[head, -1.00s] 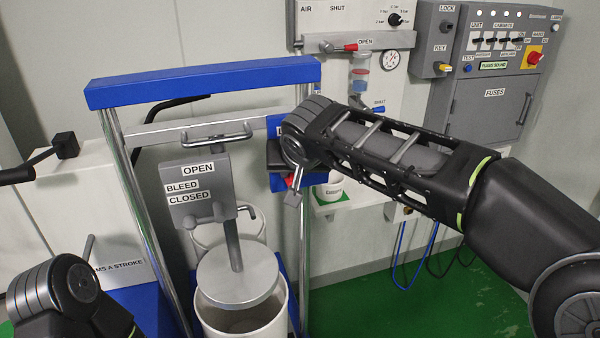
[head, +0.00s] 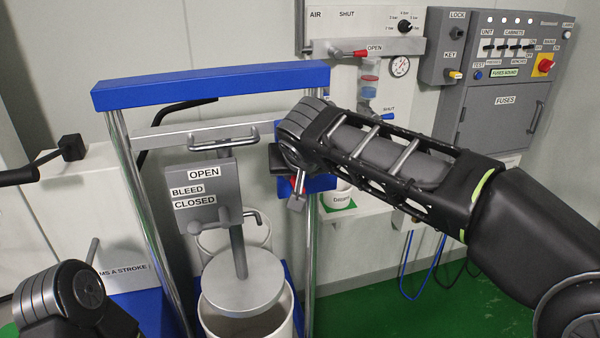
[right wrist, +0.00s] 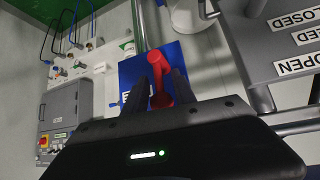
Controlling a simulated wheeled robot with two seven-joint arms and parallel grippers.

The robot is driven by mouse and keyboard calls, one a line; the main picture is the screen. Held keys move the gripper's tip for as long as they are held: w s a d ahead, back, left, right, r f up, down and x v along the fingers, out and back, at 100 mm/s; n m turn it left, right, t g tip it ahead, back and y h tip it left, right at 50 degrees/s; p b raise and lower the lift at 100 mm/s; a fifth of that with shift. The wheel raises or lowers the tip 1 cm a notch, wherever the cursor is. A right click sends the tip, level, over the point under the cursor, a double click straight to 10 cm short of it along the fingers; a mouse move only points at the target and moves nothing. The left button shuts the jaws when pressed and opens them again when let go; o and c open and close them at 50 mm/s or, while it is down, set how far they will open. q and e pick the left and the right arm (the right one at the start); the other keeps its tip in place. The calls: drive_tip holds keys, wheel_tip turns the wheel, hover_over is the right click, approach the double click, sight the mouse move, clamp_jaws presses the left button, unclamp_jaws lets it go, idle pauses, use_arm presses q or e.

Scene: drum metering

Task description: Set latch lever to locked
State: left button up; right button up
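The red latch lever (right wrist: 160,88) shows in the right wrist view in front of a blue plate (right wrist: 134,74) on the press frame. My right gripper (right wrist: 163,80) has one dark finger on each side of the lever and appears shut on it, with little or no gap visible. In the head view a small red part (head: 293,183) shows below my right wrist at the right post, and my arm hides most of the blue plate there. The lever's lock markings cannot be read.
The blue-topped press frame (head: 210,85) stands over a white drum (head: 285,318) with a round metal plate (head: 243,283). A grey bleed panel (head: 205,192) hangs beside my right wrist. A fuse cabinet (head: 500,130) is on the wall. Green floor (head: 450,300) is clear at right.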

drive_tip(key=shift+s, duration=0.15)
drive_tip(key=shift+s+a+r, duration=0.1)
drive_tip(key=shift+s+r, duration=0.05)
drive_tip(key=shift+s, duration=0.05)
drive_tip(key=b+v, duration=0.1)
drive_tip(key=v, duration=0.6)
drive_tip(key=shift+b, duration=0.4)
drive_tip(key=shift+r, duration=0.1)
